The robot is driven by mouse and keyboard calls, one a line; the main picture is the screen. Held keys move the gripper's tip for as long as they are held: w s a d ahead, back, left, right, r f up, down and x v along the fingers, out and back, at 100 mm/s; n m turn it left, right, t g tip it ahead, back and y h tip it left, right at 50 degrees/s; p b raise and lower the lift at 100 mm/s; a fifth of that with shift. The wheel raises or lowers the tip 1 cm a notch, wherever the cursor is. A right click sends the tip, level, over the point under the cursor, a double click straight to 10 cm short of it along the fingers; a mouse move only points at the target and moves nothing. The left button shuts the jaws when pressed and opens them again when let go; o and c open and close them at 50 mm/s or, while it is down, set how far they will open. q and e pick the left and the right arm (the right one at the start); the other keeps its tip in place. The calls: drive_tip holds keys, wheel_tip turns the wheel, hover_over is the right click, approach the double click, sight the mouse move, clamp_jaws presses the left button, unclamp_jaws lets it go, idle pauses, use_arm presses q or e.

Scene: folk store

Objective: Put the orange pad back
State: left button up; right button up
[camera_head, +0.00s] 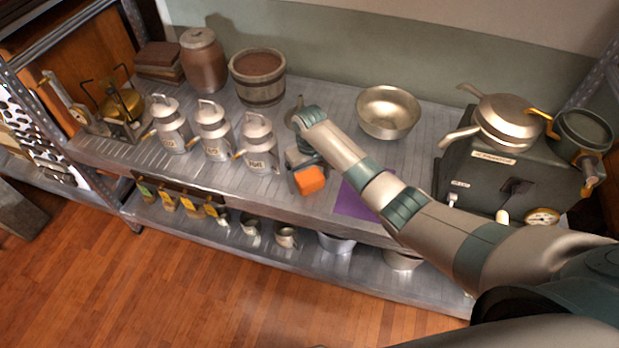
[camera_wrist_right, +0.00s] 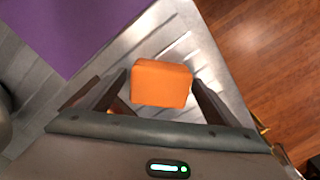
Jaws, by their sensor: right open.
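The orange pad (camera_head: 309,180) is a small block near the front edge of the upper metal shelf, left of a flat purple mat (camera_head: 358,201). My right gripper (camera_head: 306,172) reaches down over the pad. In the right wrist view the pad (camera_wrist_right: 161,83) lies between the two fingers of the open right gripper (camera_wrist_right: 160,84), with a narrow gap at each side. The purple mat (camera_wrist_right: 70,32) shows at upper left there. Whether the pad rests on the shelf is hard to tell. My left gripper is not in view.
Several metal milk cans (camera_head: 258,145) stand left of the gripper. A metal bowl (camera_head: 388,112) is behind my right arm. A dark stove-like box (camera_head: 480,180) with pans stands at right. The shelf's front edge (camera_head: 290,212) is close to the pad.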

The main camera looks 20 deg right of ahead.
sight(309, 177)
wheel_tip(309, 177, up, 12)
drive_tip(key=b, duration=0.1)
idle(0.6)
idle(0.4)
